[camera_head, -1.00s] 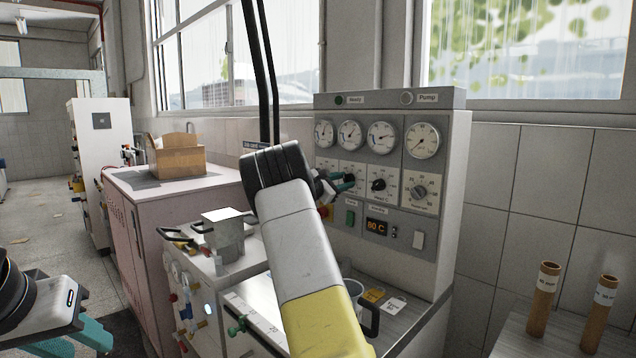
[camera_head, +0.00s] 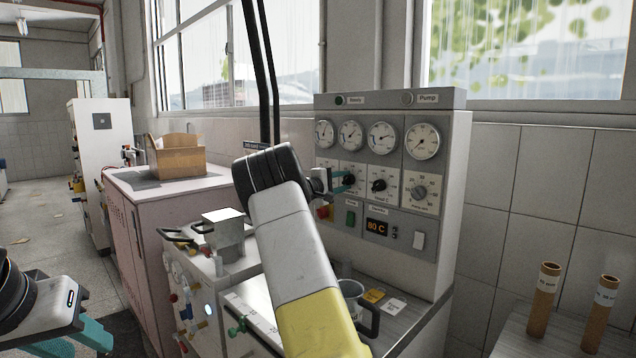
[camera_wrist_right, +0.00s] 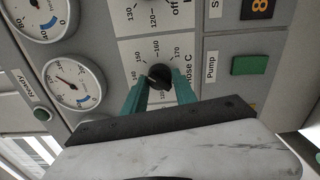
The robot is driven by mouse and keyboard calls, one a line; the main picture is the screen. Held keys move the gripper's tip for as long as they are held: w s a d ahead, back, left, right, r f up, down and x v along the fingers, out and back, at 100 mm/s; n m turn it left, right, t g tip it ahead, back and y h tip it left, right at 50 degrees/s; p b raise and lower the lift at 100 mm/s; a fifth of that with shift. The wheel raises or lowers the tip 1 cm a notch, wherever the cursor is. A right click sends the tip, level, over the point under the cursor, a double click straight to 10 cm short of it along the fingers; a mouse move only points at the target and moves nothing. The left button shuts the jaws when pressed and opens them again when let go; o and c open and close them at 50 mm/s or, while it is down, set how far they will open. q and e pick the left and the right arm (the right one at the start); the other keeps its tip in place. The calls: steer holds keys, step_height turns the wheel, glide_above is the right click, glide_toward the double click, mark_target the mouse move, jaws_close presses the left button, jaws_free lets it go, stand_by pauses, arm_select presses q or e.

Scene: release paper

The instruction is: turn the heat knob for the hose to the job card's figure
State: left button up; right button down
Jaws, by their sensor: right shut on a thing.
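The heat knob for the hose (camera_wrist_right: 158,76) is a small black knob on a white dial plate, partly printed "ose C", with figures from about 120 to 170. My right gripper (camera_wrist_right: 152,90) is shut on it, its teal fingers on both sides. Its light mark appears to face the 140–150 side, but I cannot read it exactly. My left gripper (camera_head: 85,338) is low at the left, fingers apart, empty, partly cut off. No job card figure is readable.

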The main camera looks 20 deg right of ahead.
steer(key=shift+f+m, duration=0.1)
steer(key=shift+m, duration=0.6)
steer(key=c, duration=1)
jaws_free()
steer(key=shift+a, duration=0.1)
steer(key=v, duration=0.7)
steer(key=shift+s+a, duration=0.15)
steer(key=shift+a, duration=0.15)
steer(key=shift+s+d, duration=0.1)
